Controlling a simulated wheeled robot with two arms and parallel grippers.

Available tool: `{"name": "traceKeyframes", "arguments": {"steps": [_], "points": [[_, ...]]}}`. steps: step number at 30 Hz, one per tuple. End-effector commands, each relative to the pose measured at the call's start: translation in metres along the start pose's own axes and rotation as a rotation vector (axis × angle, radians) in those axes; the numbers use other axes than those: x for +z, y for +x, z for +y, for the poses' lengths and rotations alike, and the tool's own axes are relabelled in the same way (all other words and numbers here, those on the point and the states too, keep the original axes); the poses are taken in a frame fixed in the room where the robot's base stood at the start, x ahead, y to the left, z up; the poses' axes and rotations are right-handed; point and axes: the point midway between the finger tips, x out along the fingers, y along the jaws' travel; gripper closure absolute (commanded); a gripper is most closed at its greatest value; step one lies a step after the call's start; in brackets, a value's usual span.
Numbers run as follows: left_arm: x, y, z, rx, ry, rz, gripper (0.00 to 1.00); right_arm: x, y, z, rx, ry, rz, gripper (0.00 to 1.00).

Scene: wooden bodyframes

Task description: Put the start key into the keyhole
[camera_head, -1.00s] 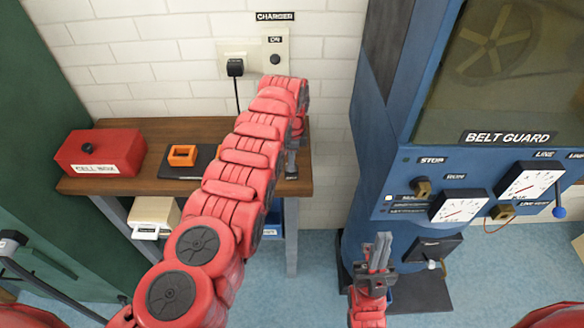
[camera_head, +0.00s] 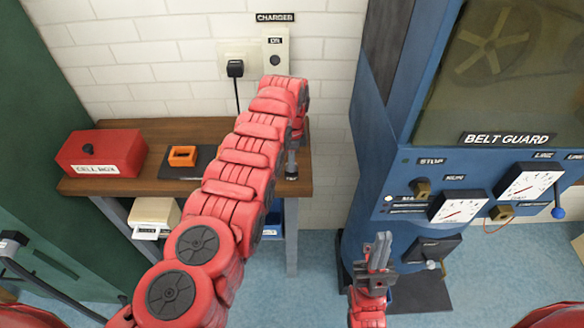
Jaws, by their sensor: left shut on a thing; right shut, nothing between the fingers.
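My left arm reaches across the wooden bench, and my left gripper (camera_head: 291,168) points down at the bench's right end. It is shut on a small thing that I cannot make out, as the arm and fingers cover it. My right gripper (camera_head: 380,250) points up in front of the blue machine, shut and empty. I cannot clearly identify the start key. I cannot tell which part is the keyhole.
The bench (camera_head: 215,131) holds a red box (camera_head: 101,153) and an orange frame (camera_head: 183,156) on a dark pad. A charger plate (camera_head: 275,52) with a black plug (camera_head: 235,68) is on the wall. Dials (camera_head: 458,207) and a blue-knobbed lever (camera_head: 558,212) stick out from the machine.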

Motion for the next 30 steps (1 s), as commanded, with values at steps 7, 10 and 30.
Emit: {"name": "traceKeyframes", "arguments": {"steps": [7, 10, 30], "points": [[0.000, -0.005, 0.000, 0.000, 0.000, 0.000, 1.00, -0.001, 0.005, 0.000, 0.000, 0.000, 0.000, 1.00], [0.000, -0.006, 0.000, 0.000, 0.000, 0.000, 1.00, -0.001, 0.007, 0.000, 0.000, 0.000, 0.000, 1.00], [0.000, -0.024, 0.000, 0.000, -0.001, 0.000, 1.00, -0.004, 0.025, 0.001, 0.000, 0.000, 0.000, 1.00]]}}
